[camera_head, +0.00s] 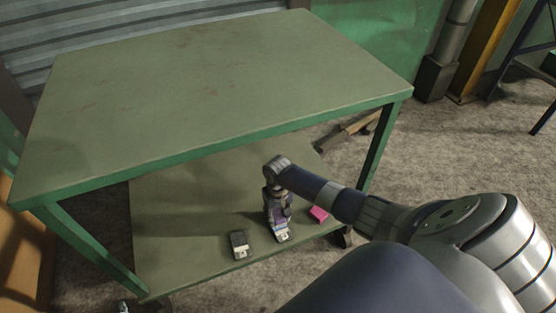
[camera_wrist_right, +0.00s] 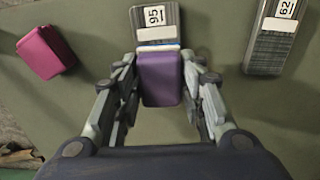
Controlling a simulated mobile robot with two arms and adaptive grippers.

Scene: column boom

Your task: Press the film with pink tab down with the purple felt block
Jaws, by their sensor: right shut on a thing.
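My right gripper (camera_head: 280,219) is over the lower shelf, shut on the purple felt block (camera_wrist_right: 161,80); the block also shows between its fingers in the head view (camera_head: 287,212). The block's far end meets or overlaps a dark ribbed device (camera_wrist_right: 155,17) labelled 95, which also shows below the gripper in the head view (camera_head: 282,237). A pale bluish strip shows at the block's edge; I cannot tell whether it is the film. No pink tab can be made out. I cannot tell whether the block touches the device. My left gripper is not in view.
A second dark device (camera_head: 239,244) labelled 62 lies beside it, also in the wrist view (camera_wrist_right: 270,40). A pink block (camera_head: 318,214) lies on the other side, also in the wrist view (camera_wrist_right: 45,52). The green table top (camera_head: 210,100) overhangs the lower shelf (camera_head: 170,220).

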